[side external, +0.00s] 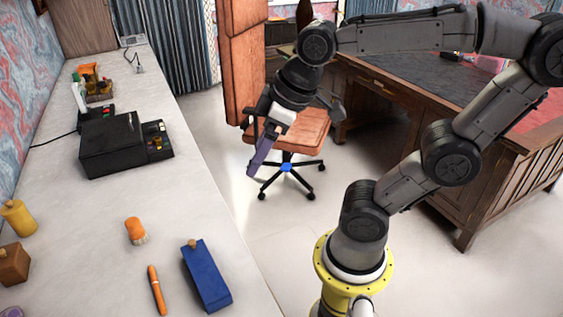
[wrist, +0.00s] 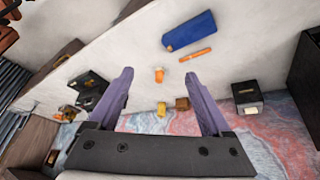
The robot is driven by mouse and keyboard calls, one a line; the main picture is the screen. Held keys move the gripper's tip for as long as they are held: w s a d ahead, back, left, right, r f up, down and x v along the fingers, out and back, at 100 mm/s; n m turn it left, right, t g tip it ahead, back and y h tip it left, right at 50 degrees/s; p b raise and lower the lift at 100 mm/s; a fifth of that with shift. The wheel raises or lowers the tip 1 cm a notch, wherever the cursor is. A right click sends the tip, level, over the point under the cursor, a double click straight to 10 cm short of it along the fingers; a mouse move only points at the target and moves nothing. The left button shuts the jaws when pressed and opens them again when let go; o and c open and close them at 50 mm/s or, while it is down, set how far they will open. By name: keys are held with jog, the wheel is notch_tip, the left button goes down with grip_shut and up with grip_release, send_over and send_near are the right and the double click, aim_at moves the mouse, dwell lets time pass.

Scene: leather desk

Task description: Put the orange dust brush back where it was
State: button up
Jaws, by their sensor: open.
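The orange dust brush (side external: 135,228) rests on the pale counter (side external: 90,220), with its pale bristles toward the lower right. It also shows in the wrist view (wrist: 159,75), small and far off, in the gap between the fingers. My gripper (side external: 256,160) is open and empty. It hangs in the air to the right of the counter, over the floor and in front of the orange chair, well apart from the brush. In the wrist view both purple fingers (wrist: 158,72) stand wide apart with nothing between them.
Near the brush lie an orange pen-like stick (side external: 156,290) and a blue case (side external: 206,275). A yellow container (side external: 18,218) and a brown block (side external: 14,267) stand left. A black machine (side external: 112,148) stands farther back. The counter around the brush is clear.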

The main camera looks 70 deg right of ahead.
jog(key=s, duration=0.1)
jog(key=s+f+m, duration=0.2)
jog(key=s, duration=0.1)
jog(key=shift+d+f+t, duration=0.1)
jog(key=shift+f+t, duration=0.05)
jog(key=shift+t, duration=0.15)
dwell(1.0)
